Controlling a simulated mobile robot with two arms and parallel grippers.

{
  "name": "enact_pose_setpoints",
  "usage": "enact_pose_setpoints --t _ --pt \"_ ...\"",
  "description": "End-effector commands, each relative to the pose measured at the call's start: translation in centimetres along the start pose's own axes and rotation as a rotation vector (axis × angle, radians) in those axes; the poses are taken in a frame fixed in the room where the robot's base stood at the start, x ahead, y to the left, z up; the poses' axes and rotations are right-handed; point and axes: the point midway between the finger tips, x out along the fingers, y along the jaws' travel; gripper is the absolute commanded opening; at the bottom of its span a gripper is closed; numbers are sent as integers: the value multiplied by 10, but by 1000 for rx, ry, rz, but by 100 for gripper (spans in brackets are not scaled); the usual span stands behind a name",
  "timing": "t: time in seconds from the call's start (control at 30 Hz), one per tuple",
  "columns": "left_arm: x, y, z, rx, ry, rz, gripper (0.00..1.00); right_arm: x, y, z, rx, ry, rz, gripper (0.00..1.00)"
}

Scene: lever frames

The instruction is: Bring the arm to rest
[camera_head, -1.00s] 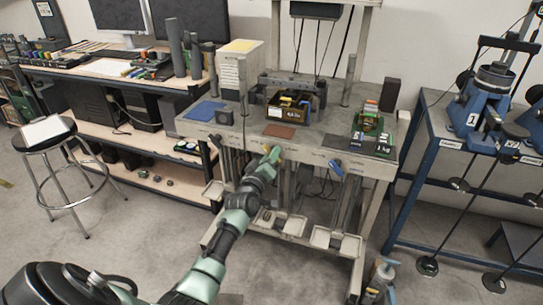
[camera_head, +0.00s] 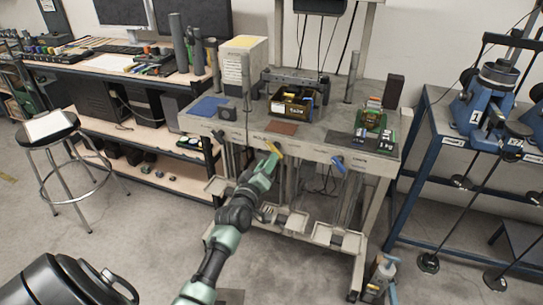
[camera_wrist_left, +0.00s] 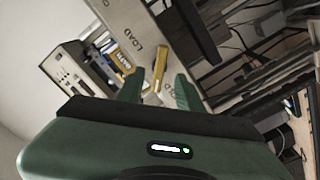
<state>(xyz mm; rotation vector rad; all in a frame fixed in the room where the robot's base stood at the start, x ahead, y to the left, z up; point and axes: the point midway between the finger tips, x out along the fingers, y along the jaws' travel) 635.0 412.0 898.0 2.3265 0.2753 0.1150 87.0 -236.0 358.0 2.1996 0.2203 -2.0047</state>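My left arm reaches up from the bottom to the front edge of the grey lever frame bench (camera_head: 215,127). My left gripper (camera_head: 270,160) is just in front of and below a small yellow lever (camera_head: 273,148). In the left wrist view, my left gripper (camera_wrist_left: 158,90) shows two green fingers spread apart, with the yellow lever (camera_wrist_left: 160,65) seen between them and beyond. No contact shows. A blue lever (camera_head: 338,164) sits on the same front edge, farther right. My right gripper is not in any view.
On the bench are a blue mat (camera_head: 206,106), a brown plate (camera_head: 282,127) and a dark bin (camera_head: 291,103). Floor between stool and bench is open.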

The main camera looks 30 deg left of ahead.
Motion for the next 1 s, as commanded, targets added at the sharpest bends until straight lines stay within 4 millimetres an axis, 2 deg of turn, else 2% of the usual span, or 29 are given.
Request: enact_pose_setpoints --t 0.1,0.2,0.73,0.77,0.87,0.97,1.0 --pt "-12 0 0 0 0 -1 36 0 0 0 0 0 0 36" --pt "-15 0 0 0 1 0 36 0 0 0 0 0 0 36" --pt "-15 -2 3 4 -6 -4 36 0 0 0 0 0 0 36" --pt "-16 -5 7 8 -14 -9 36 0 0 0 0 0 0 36" --pt "-21 -23 36 43 -68 -42 36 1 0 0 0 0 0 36" --pt "-34 -54 87 111 -170 -96 36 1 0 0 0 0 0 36" --pt "-44 -70 111 146 -222 -120 36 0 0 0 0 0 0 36"
